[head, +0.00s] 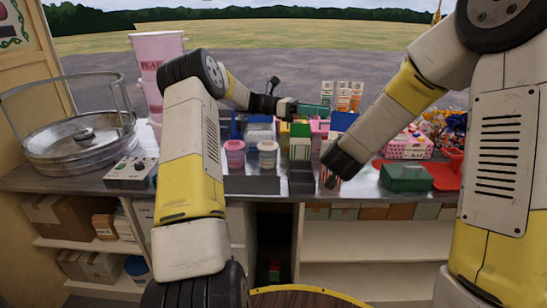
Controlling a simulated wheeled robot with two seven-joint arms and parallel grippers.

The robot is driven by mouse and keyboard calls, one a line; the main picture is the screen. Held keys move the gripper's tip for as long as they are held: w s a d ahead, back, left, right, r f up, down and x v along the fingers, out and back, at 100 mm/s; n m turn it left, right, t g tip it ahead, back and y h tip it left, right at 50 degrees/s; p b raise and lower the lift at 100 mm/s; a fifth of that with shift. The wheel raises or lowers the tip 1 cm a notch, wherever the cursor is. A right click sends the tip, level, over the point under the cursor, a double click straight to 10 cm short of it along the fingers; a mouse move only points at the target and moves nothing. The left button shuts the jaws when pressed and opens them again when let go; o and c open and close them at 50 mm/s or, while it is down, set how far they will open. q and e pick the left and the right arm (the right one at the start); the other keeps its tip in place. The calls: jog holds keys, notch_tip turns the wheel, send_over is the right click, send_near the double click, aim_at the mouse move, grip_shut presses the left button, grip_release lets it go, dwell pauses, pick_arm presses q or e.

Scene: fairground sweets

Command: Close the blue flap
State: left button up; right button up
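A plain blue panel (342,121) stands tilted up among small boxes on the counter, right of the middle; it looks like the blue flap. Its lower part is hidden by my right arm. My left gripper (288,106) is over the back of the counter, to the left of the blue panel and apart from it. It is small and dark here, and its finger gap does not show clearly. My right arm reaches down in front of the boxes and ends in a dark joint; the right gripper itself cannot be made out.
Pink and white tubs (235,153) stand left of the boxes. A round metal pan (80,150) and a control box (130,172) are at the left. Shelves with cartons lie below the counter.

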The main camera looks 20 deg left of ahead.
pick_arm(q)
jog(key=s+d+r+m+y, duration=0.1)
jog(key=s+r+m+y, duration=0.1)
jog(key=s+m+y, duration=0.45)
jog(key=s+r+m+y, duration=0.2)
jog(key=s+y, duration=0.1)
jog(key=s, duration=0.7)
jog(key=s+a+f+m+t+y, duration=0.1)
jog(key=s+a+m+t+y, duration=0.1)
jog(key=s+m, duration=0.3)
jog(key=s+a+f+m+t+y, duration=0.1)
jog(key=s+a+m+t+y, duration=0.2)
jog(key=s, duration=0.9)
jog(key=shift+s+a+f+m+y, duration=0.15)
jog(key=shift+s+a+m+y, duration=0.25)
jog(key=shift+a+m, duration=0.65)
jog(key=shift+d, duration=0.25)
